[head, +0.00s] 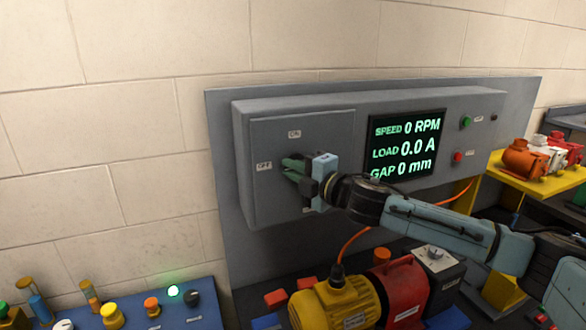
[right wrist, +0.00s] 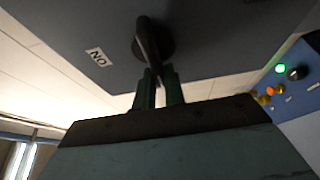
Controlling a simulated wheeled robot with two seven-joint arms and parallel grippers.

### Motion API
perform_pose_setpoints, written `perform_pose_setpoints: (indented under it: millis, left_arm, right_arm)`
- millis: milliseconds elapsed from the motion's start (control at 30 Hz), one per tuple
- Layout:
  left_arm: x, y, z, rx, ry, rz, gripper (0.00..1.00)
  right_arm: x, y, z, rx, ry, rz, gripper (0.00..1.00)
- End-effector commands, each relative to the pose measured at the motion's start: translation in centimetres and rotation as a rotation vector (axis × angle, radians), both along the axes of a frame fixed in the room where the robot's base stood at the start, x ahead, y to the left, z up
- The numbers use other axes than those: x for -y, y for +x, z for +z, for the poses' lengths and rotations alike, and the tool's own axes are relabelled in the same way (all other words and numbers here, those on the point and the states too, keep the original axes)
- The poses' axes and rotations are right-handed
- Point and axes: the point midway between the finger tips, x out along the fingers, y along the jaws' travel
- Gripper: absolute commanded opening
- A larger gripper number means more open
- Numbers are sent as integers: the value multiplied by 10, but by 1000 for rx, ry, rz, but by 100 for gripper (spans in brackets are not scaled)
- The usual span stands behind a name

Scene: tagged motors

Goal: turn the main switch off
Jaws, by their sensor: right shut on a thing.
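The main switch is a dark rotary knob with a bar handle (right wrist: 150,42) on the front of the grey control box (head: 270,205). An ON label (head: 294,133) sits above it and an OFF label (head: 264,166) to its left. My right gripper (head: 293,168) reaches in from the right and covers most of the knob in the head view. In the right wrist view its green fingers (right wrist: 158,85) are shut on the handle's end, one on each side. I cannot tell exactly which label the handle points at. My left gripper is not in view.
The display (head: 406,145) reads 0 RPM, 0.0 A and 0 mm. A green button (head: 466,122) and a red button (head: 457,157) sit right of it. Below stand a yellow motor (head: 340,303) and a red unit (head: 402,290). A green lamp (head: 173,291) glows on the blue panel, lower left.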

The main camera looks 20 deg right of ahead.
Motion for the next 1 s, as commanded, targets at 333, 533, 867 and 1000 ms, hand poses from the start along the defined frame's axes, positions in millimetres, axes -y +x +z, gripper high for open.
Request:
perform_pose_setpoints:
  millis: [333, 533, 867, 1000]
  left_arm:
    - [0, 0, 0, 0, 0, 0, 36]
    - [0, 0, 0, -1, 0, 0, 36]
    - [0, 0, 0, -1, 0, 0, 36]
    - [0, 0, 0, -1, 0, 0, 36]
  right_arm:
    - [3, 1, -2, -3, -14, -9, 0]
    - [3, 1, -1, -2, -12, -8, 28]
    - [1, 0, 1, 3, -9, -4, 33]
    - [1, 0, 1, 2, -9, -3, 33]
